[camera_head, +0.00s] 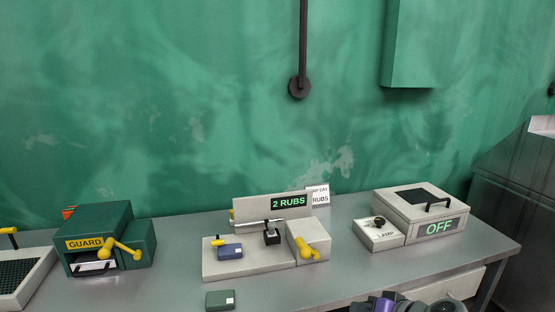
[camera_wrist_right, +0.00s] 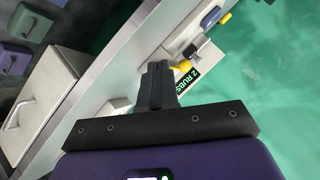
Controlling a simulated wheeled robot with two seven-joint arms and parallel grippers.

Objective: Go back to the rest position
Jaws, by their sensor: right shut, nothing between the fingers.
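My right arm's purple and dark wrist parts (camera_head: 400,303) show at the bottom edge of the head view, in front of the table (camera_head: 345,279). In the right wrist view my right gripper (camera_wrist_right: 158,66) has its dark fingers together, with nothing held between them. Behind the fingers in that view are the table edge and the rubbing machine (camera_wrist_right: 198,62) with its "2 RUBS" display. The fingers seem apart from the machine. My left gripper is not in view.
The table bears a green GUARD box (camera_head: 100,228) with a yellow lever, the rubbing machine (camera_head: 235,268) with a blue block (camera_head: 230,251), and a lamp box (camera_head: 409,201) reading OFF. A green block (camera_head: 220,299) lies in front. A drawer (camera_head: 455,284) is below right.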

